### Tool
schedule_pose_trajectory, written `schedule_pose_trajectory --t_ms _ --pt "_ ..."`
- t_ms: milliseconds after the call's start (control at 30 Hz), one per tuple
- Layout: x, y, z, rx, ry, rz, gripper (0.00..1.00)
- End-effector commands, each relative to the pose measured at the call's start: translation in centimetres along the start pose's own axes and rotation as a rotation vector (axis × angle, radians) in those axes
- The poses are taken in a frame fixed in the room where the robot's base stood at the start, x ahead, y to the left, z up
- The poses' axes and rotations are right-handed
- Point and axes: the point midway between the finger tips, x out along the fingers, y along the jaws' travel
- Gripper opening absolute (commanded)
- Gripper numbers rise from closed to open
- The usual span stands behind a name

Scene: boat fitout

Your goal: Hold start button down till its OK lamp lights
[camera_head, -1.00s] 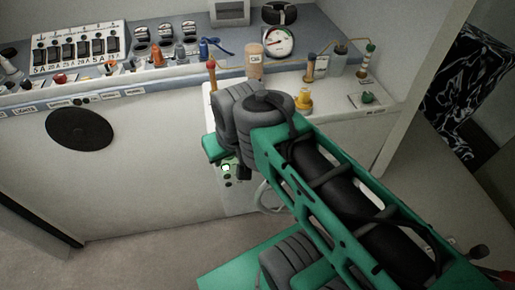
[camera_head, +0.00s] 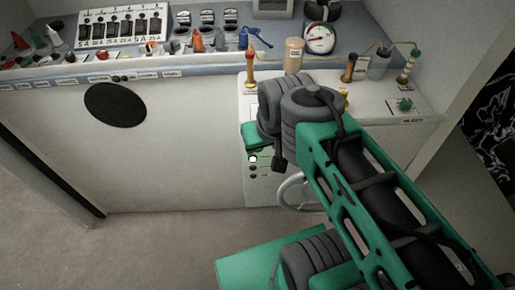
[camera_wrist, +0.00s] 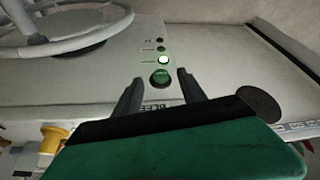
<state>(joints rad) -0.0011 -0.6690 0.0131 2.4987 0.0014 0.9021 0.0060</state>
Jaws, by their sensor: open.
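A round green button (camera_wrist: 160,78) is on the pale panel front in the wrist view, with dark writing on it too small to read. My gripper (camera_wrist: 160,75) is open, one dark finger either side of the button; I cannot tell whether anything touches it. Beside the button are several small round lamps in a row. The nearest lamp (camera_wrist: 163,59) glows bright whitish green; the other two (camera_wrist: 160,48) are dark. Their labels are too small to read. The lit lamp also shows in the head view (camera_head: 252,159), where my arm hides the button and fingertips.
A grey handwheel (camera_head: 291,192) sticks out of the panel right of the lamps. A switch box (camera_head: 122,27) stands at the left. The floor at left is clear.

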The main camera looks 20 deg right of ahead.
Motion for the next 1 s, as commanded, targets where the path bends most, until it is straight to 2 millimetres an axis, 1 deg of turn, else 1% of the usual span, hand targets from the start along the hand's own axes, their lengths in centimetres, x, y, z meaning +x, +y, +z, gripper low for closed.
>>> schedule_pose_trajectory --t_ms 33,67,567,1000 --pt "0.00 0.00 0.00 0.000 0.000 0.000 0.43" --pt "0.00 0.00 0.00 0.000 0.000 0.000 0.41" --pt "0.00 0.00 0.00 0.000 0.000 0.000 0.00" --pt "0.00 0.00 0.00 0.000 0.000 0.000 0.00"
